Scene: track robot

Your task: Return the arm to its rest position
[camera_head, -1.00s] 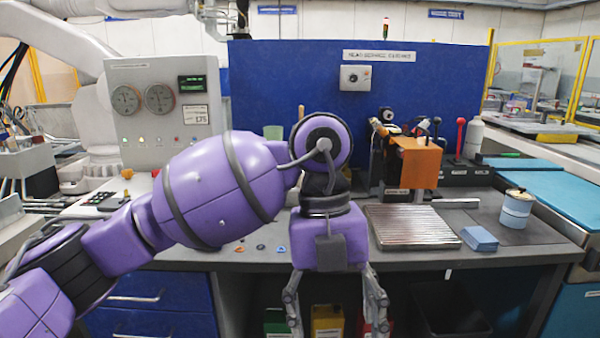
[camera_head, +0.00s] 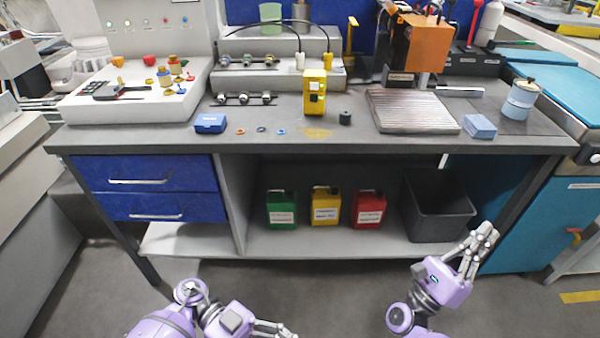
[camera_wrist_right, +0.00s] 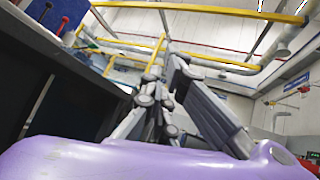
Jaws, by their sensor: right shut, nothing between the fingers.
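My right gripper (camera_head: 484,238) shows at the lower right of the head view, in front of the bench and beside the dark bin. Its fingers are shut with nothing between them and point up and to the right. In the right wrist view the fingers (camera_wrist_right: 160,95) are close together and empty. My left gripper (camera_head: 276,329) is low at the bottom edge of the head view, in front of the bench. Its fingers point right and are partly cut off, so their opening is unclear. Both purple arms are below the bench top and touch nothing visible.
The workbench (camera_head: 300,145) spans the view, with a yellow device (camera_head: 315,95), a ribbed metal plate (camera_head: 412,112) and a blue box (camera_head: 210,123) on top. Green, yellow and red canisters (camera_head: 369,208) and a dark bin (camera_head: 437,208) stand below. The floor in front is clear.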

